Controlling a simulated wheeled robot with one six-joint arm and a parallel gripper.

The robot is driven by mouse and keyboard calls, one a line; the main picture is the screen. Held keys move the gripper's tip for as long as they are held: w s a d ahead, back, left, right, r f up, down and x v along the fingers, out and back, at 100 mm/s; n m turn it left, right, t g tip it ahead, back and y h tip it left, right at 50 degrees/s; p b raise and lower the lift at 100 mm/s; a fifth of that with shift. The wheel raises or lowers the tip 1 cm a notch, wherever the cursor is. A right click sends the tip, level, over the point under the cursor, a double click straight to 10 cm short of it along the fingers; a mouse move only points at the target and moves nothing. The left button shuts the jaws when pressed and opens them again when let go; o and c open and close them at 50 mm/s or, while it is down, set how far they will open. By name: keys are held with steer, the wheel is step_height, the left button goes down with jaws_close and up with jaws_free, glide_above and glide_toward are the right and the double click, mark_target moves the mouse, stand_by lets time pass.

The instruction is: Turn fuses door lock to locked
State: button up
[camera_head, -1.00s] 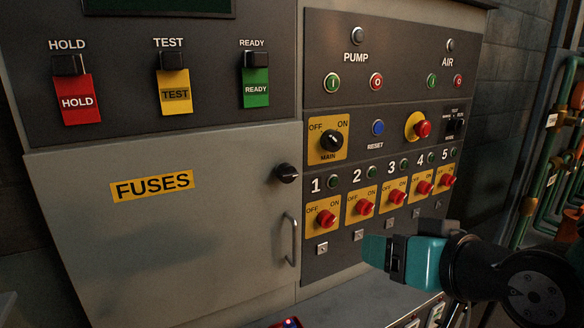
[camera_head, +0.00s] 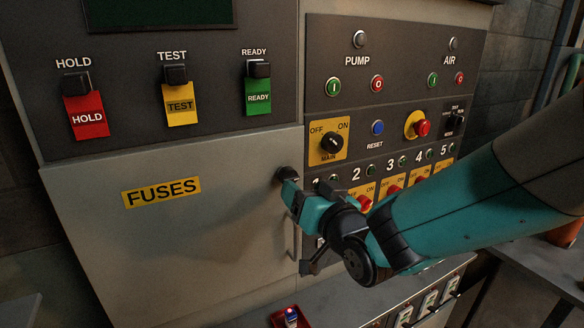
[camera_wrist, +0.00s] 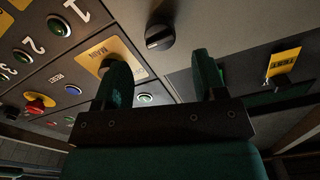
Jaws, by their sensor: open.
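The fuses door (camera_head: 130,240) is a grey panel with a yellow FUSES label, and it looks closed. Its lock is a round black knob (camera_head: 281,173) at the door's upper right, partly covered by my gripper in the head view. My gripper (camera_head: 290,188) has its teal fingertips at or just in front of the knob. In the wrist view my gripper (camera_wrist: 160,58) is open and empty, and the knob (camera_wrist: 160,37) appears beyond the fingertips, between them in the picture. A pale line crosses the knob's face. Contact cannot be told.
The control panel right of the door carries a MAIN switch (camera_head: 332,142), a blue RESET button (camera_head: 377,127) and several red switches, some behind my arm. A door handle (camera_head: 291,240) is partly hidden below my gripper. A red tray (camera_head: 290,317) lies below.

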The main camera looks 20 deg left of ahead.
mark_target(293, 180)
steer(key=p+x, duration=0.1)
steer(key=x, duration=0.4)
steer(key=shift+w+a+p, duration=0.2)
steer(key=shift+a+p, duration=0.05)
steer(key=shift+p, duration=0.15)
steer(key=c, duration=0.9)
steer(key=shift+f+b, duration=0.1)
steer(key=shift+b, duration=0.4)
steer(key=shift+n+b, duration=9)
steer(key=shift+b, duration=1.75)
